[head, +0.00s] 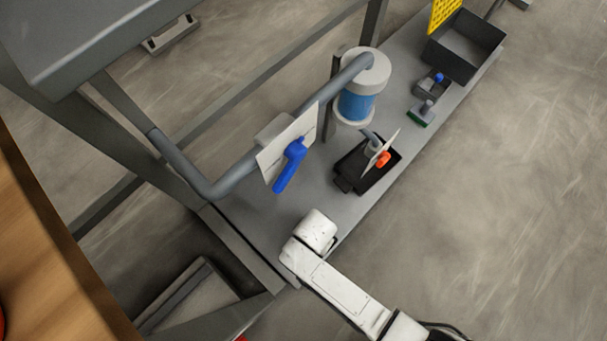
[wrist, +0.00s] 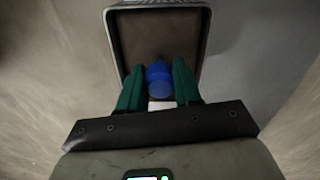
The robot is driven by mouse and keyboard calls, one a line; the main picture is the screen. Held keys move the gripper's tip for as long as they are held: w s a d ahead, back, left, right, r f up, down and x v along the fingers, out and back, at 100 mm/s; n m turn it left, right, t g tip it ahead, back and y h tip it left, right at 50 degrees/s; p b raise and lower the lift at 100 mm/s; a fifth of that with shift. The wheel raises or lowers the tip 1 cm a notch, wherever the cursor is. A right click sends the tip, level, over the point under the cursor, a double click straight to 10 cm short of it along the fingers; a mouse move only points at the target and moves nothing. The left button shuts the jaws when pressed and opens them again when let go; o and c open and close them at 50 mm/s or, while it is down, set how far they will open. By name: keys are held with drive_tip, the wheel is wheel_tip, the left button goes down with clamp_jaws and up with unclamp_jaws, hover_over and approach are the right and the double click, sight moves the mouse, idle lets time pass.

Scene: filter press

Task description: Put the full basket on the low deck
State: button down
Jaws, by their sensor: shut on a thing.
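In the wrist view my gripper (wrist: 158,70) has its two green fingers closed on either side of a blue knob or grip (wrist: 159,80). Just beyond it is an open rectangular basket (wrist: 206,40) with a grey rim and a dull brown inside. The fingers hide part of its near edge, and I cannot tell how the knob joins it. In the head view a long grey deck (head: 240,205) runs from lower left to upper right; it may be the low deck. My gripper and the held basket do not show in the head view.
Floor at right is clear.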

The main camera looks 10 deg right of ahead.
drive_tip(key=shift+a+f+b, duration=0.75)
drive_tip(key=shift+a+f, duration=0.5)
drive_tip(key=shift+f, duration=0.3)
drive_tip(key=shift+a+f+b, duration=0.15)
drive_tip(key=shift+f+b, duration=0.65)
drive_tip(key=shift+f, duration=0.7)
drive_tip(key=shift+f, duration=0.1)
drive_tip(key=c, duration=0.8)
unclamp_jaws()
drive_tip(key=shift+s, duration=0.1)
wheel_tip(320, 180, up, 12)
drive_tip(key=p, duration=0.6)
